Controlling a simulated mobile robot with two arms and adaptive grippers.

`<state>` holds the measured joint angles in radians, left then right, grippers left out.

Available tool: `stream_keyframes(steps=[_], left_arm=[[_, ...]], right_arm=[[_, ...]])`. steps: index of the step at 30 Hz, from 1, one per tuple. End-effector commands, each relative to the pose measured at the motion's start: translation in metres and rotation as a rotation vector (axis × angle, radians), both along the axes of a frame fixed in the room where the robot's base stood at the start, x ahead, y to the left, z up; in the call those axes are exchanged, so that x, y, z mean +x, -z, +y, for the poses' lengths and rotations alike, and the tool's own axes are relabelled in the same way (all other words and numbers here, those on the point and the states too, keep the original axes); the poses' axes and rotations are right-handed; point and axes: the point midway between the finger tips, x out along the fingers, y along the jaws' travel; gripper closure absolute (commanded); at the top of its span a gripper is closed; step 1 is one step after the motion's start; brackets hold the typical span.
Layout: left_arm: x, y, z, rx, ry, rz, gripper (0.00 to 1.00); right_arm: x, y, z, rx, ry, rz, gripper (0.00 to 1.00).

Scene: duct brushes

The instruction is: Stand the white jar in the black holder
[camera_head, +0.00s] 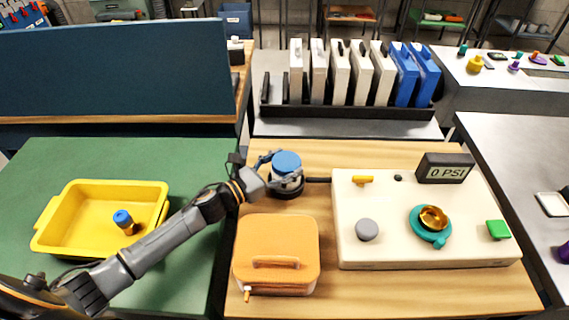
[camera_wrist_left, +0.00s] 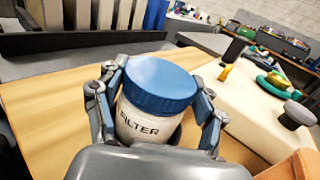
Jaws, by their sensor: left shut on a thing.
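The white jar (camera_head: 286,163) has a blue lid and stands upright at the black holder (camera_head: 288,193) on the wooden table. In the left wrist view the jar (camera_wrist_left: 150,118) fills the middle and reads "FILTER". My left gripper (camera_head: 277,174) is shut on the jar, with fingers on both sides of its body. The dark ring of the holder shows below and around the jar's lower part. The jar's base is hidden, so I cannot tell whether it rests on the holder's floor. My right gripper is not in view.
An orange case (camera_head: 276,249) lies just in front of the holder. A cream panel (camera_head: 385,253) with a "0 PSI" gauge (camera_head: 446,168) stands to the right. A yellow bin (camera_head: 70,192) holds a blue-capped object (camera_head: 124,221) at left. A rack (camera_head: 340,109) of panels stands behind.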

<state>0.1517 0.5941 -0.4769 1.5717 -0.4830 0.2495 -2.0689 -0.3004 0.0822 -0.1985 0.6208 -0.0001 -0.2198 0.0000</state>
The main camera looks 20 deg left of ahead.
Motion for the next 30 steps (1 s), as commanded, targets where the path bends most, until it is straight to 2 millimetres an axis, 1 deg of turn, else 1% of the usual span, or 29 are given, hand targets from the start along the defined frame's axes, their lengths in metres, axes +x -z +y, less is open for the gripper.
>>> stream_keyframes(steps=[1,4,14,18,20,27,30], left_arm=[[0.000,0.002,0.000,0.000,0.000,0.000,0.28],[0.000,0.000,0.000,0.000,0.000,0.000,0.08],[0.000,0.000,0.000,0.000,0.000,0.000,0.08],[0.000,-0.009,0.000,0.002,0.000,-0.001,0.08],[-0.008,-0.003,0.005,0.003,-0.001,0.002,0.08],[-0.043,-0.003,0.029,0.002,0.000,0.001,0.08],[-0.053,-0.004,0.037,0.001,0.000,0.001,0.08]], right_arm=[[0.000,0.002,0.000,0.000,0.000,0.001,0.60],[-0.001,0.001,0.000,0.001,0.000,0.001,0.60],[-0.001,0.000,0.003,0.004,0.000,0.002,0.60],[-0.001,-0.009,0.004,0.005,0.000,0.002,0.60],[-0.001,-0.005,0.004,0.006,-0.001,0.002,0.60],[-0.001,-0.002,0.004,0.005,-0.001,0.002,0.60],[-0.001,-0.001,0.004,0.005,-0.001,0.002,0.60]])
